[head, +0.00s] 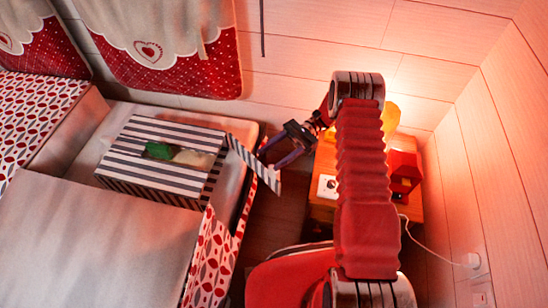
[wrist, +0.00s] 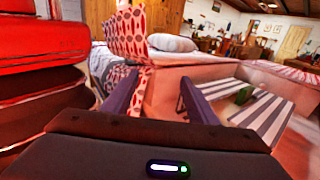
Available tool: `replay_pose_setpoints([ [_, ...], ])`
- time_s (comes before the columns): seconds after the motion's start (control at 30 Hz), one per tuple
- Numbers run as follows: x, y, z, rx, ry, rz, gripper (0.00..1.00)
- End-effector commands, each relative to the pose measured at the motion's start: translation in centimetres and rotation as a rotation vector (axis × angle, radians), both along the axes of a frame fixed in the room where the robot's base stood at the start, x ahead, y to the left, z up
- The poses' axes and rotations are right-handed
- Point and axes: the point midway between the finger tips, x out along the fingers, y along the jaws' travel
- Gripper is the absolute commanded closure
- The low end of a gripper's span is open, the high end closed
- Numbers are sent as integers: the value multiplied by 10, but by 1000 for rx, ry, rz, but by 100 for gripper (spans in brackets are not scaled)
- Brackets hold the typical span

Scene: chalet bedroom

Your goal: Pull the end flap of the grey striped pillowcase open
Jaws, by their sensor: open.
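The grey striped pillowcase (head: 125,163) is a box-like shape on the bed, with dark and white stripes. A window on its top shows something green and something pale inside. Its striped end flap (head: 256,165) sticks out from the right end, over the bed's edge. My gripper (head: 268,160) is open, close beside the flap's outer part; I cannot tell whether they touch. In the wrist view my gripper (wrist: 158,95) shows two spread fingers with no striped cloth clearly between them. The striped pillowcase (wrist: 268,122) shows there to the right of the fingers.
The bed (head: 95,245) has a pale cover and a red-patterned side. A wooden bedside table (head: 322,209) with a glowing lamp (head: 391,117) stands right, behind my arm. Red-and-white curtains (head: 165,55) hang at the back. A narrow floor gap lies between bed and table.

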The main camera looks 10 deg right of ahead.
Motion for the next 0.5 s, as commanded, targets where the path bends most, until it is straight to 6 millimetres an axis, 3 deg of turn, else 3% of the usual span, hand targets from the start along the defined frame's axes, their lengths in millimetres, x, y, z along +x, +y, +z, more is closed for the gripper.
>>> replay_pose_setpoints([
  [0.2,0,0,0,0,0,0,48],
  [0.5,1,1,17,-34,-48,16,69],
])
